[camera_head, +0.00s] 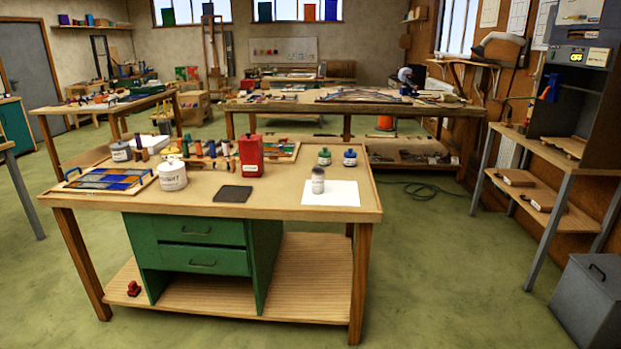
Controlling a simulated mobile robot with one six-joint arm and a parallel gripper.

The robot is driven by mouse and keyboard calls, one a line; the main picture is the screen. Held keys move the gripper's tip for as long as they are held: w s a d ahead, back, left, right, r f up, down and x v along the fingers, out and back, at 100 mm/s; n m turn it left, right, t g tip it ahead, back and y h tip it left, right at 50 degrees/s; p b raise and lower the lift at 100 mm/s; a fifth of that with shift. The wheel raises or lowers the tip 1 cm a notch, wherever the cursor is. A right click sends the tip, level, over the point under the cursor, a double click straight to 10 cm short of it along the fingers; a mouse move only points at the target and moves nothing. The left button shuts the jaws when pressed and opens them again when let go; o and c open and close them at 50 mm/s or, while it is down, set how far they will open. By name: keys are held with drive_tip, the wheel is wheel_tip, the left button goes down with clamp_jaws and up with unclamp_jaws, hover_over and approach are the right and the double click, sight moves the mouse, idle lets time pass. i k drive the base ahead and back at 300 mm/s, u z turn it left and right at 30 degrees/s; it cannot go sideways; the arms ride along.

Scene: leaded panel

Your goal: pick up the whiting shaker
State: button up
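A small pale canister with a grey top (318,181), which looks like the whiting shaker, stands upright at the right of the near workbench (275,200). A white sheet (341,192) lies at its foot. Its label is too small to read. A larger white lidded tub (172,177) with dark lettering stands at the bench's left side. My gripper is not in view.
Two small jars, one green-lidded (324,157) and one blue-lidded (350,158), stand behind the canister. A dark pad (233,194) and a red container (250,157) are to its left. A coloured glass panel (108,180) lies far left. Green floor (435,270) right of the bench is clear.

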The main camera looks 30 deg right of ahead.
sight(317, 173)
drive_tip(key=u, duration=0.15)
drive_tip(key=i, duration=0.85)
drive_tip(key=u, duration=0.35)
